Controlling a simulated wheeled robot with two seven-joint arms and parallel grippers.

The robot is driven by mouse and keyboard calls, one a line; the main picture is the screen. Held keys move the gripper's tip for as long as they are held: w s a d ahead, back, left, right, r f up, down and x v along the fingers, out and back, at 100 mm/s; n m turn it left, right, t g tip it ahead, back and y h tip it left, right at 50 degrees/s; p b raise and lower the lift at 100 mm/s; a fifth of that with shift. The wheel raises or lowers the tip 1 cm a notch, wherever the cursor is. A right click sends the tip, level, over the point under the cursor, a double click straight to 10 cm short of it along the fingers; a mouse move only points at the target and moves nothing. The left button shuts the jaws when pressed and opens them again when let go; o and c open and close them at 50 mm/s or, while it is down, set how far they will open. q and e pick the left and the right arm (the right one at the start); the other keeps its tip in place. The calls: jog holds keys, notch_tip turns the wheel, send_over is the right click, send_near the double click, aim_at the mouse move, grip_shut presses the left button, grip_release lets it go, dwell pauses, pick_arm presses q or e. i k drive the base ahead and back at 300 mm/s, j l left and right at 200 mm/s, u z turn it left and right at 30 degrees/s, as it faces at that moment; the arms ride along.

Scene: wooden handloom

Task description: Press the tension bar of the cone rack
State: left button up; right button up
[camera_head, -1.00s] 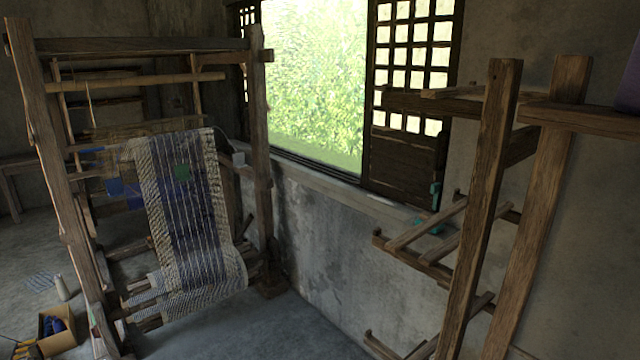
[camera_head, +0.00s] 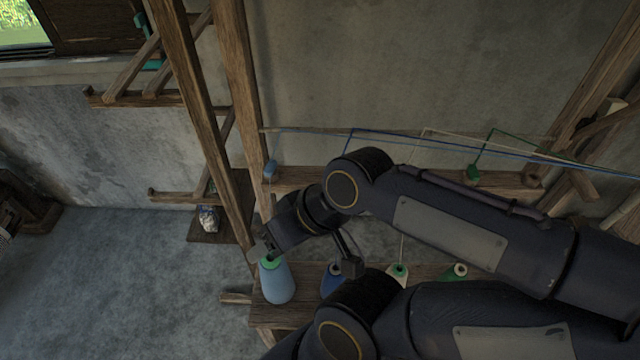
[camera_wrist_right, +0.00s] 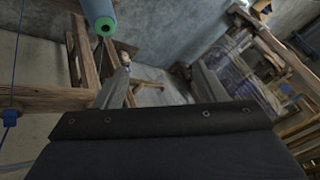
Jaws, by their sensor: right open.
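The cone rack (camera_head: 238,110) has a wooden crossbar (camera_head: 300,178) with a small blue piece (camera_head: 270,168) and a green piece (camera_head: 474,172) on its front. A thin rod (camera_head: 300,130) runs above it, with threads over it. I cannot tell which of these is the tension bar. My right gripper (camera_head: 262,252) is open, beside the top of a light-blue cone (camera_head: 278,284), below the crossbar's left end. Contact is unclear. The cone shows in the right wrist view (camera_wrist_right: 97,12), with a wooden bar (camera_wrist_right: 40,98) and dark gripper body below. My left gripper is out of view.
Dark blue (camera_head: 331,280), white (camera_head: 398,274) and green (camera_head: 458,271) cones stand on the low shelf (camera_head: 262,310), partly behind my right arm. Wooden posts rise close by the gripper. Open floor (camera_head: 120,275) lies to the left.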

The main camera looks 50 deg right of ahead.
aim_at(634, 108)
jog(key=z, duration=2.6)
